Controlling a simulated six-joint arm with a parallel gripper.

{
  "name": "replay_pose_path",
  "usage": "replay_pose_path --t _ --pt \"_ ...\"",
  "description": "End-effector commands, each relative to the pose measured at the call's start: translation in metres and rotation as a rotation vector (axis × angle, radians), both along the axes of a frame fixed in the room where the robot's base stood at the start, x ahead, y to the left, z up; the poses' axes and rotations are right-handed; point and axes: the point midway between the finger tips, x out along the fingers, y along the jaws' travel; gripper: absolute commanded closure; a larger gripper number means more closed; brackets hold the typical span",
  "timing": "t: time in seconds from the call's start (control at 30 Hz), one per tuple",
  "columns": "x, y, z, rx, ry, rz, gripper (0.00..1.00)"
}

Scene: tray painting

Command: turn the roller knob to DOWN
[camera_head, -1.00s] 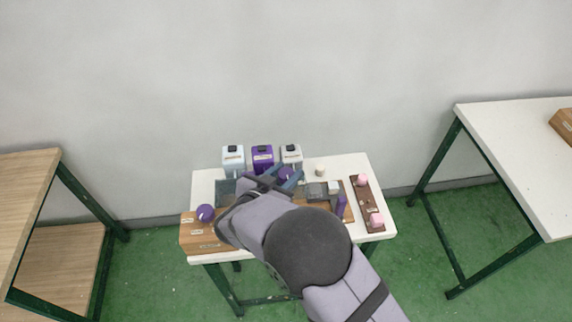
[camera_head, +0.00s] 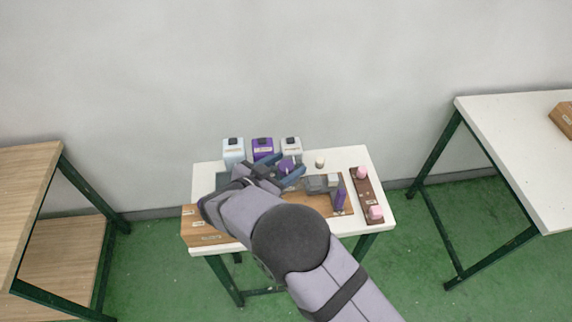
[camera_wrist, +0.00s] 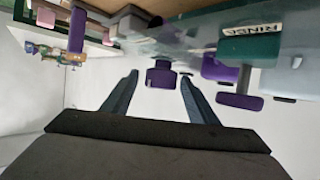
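A wooden box (camera_head: 200,232) with pale labels stands at the table's front left; its top is mostly behind my arm, and any knob there is hidden. The labels are too small to read, so I cannot tell which part is the roller knob. My gripper (camera_head: 290,166) is open near the back middle of the table, its blue fingers pointing towards the dispensers. A purple block-like part (camera_head: 286,167) shows between the fingers; it also appears between the fingertips in the wrist view (camera_wrist: 161,76), without visible contact.
White (camera_head: 233,152), purple (camera_head: 262,148) and grey (camera_head: 291,148) dispensers line the back. A purple upright handle (camera_head: 340,195) and a brown strip (camera_head: 367,195) with pink knobs stand at right. A green RINSE container (camera_wrist: 250,48) shows in the wrist view.

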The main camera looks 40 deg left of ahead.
Motion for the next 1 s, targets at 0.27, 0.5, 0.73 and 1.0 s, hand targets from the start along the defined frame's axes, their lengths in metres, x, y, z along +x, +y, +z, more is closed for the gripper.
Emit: replay_pose_path --t 0.27,0.5,0.73,1.0 --pt "-0.001 0.0 0.0 -0.001 0.0 0.001 0.47" --pt "-0.019 0.002 0.006 0.001 0.0 0.005 0.47" --pt "-0.048 0.002 0.018 0.002 -0.001 0.004 0.47" --pt "-0.067 0.001 0.027 0.0 0.0 0.001 0.47"
